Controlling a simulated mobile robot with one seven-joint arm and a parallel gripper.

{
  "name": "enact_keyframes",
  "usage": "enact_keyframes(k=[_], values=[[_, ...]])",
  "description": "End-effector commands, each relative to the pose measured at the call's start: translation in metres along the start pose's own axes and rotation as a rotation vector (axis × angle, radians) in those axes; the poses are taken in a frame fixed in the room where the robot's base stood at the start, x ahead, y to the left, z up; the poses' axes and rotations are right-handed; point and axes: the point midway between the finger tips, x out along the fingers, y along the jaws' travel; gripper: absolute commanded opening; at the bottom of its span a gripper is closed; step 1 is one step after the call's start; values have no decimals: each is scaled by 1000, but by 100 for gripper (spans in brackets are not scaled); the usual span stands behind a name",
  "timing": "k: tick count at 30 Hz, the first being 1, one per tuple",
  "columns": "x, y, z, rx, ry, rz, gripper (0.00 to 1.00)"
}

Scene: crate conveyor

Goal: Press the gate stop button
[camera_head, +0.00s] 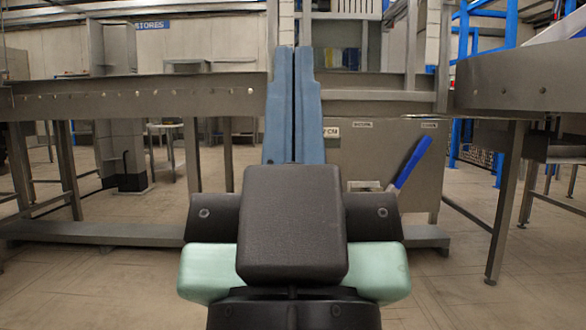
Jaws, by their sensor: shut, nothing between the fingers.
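My gripper (294,62) is in the middle of the head view, with its two long blue fingers closed together and pointing away from me. Nothing shows between the fingers. The fingertips appear in front of the grey metal frame between two conveyor sections. I cannot make out a gate stop button. The fingers and the dark wrist cover part of the frame and the grey cabinet (385,150) behind them. That cabinet has small labels near its top edge; one is partly hidden by the fingers.
A steel conveyor section (130,98) runs across the left, and another (530,80) stands at the right on legs. A blue-handled object (412,160) leans by the cabinet. Open tiled floor (90,285) lies in front on both sides.

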Motion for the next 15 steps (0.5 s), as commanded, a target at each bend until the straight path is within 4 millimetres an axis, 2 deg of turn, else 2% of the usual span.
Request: enact_keyframes(k=[8, 15], values=[[49, 1, -47, 2, 0, 0, 0], [109, 1, -103, 6, 0, -1, 0]])
